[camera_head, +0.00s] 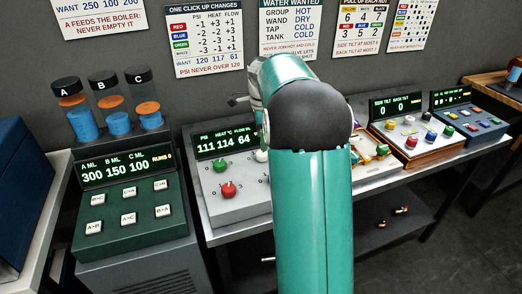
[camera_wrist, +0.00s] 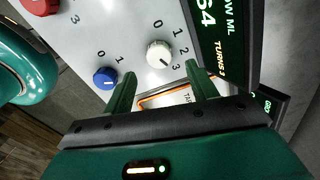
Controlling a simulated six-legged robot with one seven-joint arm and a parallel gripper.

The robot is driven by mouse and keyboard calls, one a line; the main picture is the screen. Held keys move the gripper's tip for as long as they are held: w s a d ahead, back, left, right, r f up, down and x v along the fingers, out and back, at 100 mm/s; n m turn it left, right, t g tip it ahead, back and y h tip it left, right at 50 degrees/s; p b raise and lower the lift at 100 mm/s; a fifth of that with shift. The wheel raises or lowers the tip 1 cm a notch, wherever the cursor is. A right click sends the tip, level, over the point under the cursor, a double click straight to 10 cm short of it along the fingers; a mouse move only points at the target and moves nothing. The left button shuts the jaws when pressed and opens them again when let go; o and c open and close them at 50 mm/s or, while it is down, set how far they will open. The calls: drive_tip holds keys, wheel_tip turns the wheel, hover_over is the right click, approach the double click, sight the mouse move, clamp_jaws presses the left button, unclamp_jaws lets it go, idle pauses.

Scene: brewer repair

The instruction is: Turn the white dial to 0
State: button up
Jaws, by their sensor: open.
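The white dial (camera_wrist: 158,54) sits on the grey panel in the wrist view, with marks 0 to 3 around it. Its dark pointer line seems to lean toward the 3 side, but is small. My gripper is hidden behind my arm in the head view.
A blue dial (camera_wrist: 105,78) is close to the left finger. A red dial (camera_head: 228,189) and a green dial (camera_head: 222,165) are on the same panel. Its display (camera_head: 226,142) reads 111, 114, 64. A pump console (camera_head: 120,205) stands left; more consoles (camera_head: 410,130) stand right.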

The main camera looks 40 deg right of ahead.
sight(262, 153)
drive_tip(key=shift+f, duration=2.8)
drive_tip(key=shift+s, duration=0.1)
drive_tip(key=c, duration=1)
